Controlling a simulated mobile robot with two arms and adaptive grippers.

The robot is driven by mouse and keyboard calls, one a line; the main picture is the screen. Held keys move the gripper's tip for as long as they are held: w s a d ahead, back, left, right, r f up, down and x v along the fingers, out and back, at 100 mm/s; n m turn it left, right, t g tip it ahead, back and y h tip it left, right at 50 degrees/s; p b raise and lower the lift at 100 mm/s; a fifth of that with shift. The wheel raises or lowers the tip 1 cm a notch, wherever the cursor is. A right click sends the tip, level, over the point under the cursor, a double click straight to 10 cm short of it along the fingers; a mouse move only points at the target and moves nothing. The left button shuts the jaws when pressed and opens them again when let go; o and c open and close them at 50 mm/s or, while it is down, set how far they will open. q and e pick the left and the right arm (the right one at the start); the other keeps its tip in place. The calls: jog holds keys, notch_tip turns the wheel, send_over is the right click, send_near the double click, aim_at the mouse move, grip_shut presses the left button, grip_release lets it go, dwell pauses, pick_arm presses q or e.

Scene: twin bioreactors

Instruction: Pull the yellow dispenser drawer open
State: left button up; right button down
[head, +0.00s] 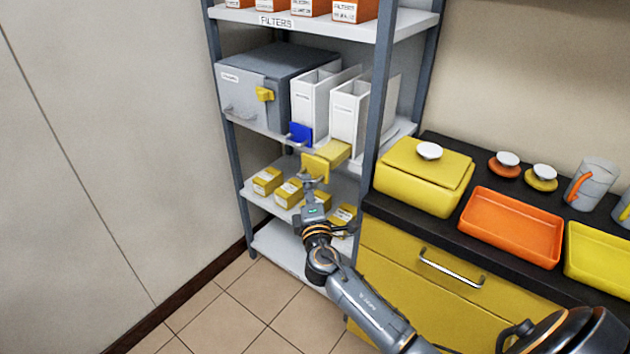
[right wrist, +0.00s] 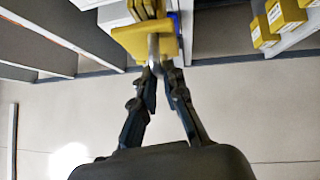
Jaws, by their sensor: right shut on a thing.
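Two white dispensers stand side by side on the middle shelf. The yellow dispenser drawer (head: 337,152) juts out from the right dispenser (head: 350,115), its front plate well forward of the white body. My right gripper (head: 313,184) is at the front of this drawer, shut on its handle. In the right wrist view the fingertips (right wrist: 159,72) close around the pale handle (right wrist: 153,50) below the yellow front plate (right wrist: 130,42). The left dispenser (head: 312,95) has a blue drawer front (head: 301,133). My left gripper is not in view.
A grey cabinet (head: 270,75) with a yellow latch stands left of the dispensers. Yellow boxes (head: 267,181) sit on the shelf below. A yellow-fronted counter (head: 400,258) with a yellow bin (head: 415,185) and an orange tray (head: 510,228) stands at right. Floor in front of the rack is clear.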

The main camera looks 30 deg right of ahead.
jog(key=c, duration=1.4)
grip_release()
jog(key=v, duration=1.2)
jog(key=s+a+f+m+g+y, duration=0.1)
jog(key=s+f+g, duration=0.2)
jog(key=f, duration=0.9)
jog(key=s+f+m+g+y, duration=0.1)
jog(key=s+f+g+y, duration=0.2)
jog(key=f, duration=0.8)
jog(key=s+a+f+m+g, duration=0.1)
jog(key=s+f+m+g, duration=0.2)
jog(key=f, duration=0.9)
jog(key=s+a+f+m+g+y, duration=0.1)
jog(key=s+f+m+g, duration=0.1)
jog(key=s+f, duration=0.4)
jog(key=s+a+f+m+g+y+p, duration=0.1)
jog(key=s+f+m+g, duration=0.2)
jog(key=s, duration=1.4)
jog(key=s+f+m+g+y, duration=0.1)
jog(key=s+f+m+g, duration=0.1)
jog(key=s+f, duration=0.8)
jog(key=shift+s+a+f+m+g, duration=0.3)
jog(key=shift+s+a+f+g, duration=0.15)
jog(key=shift+s, duration=0.5)
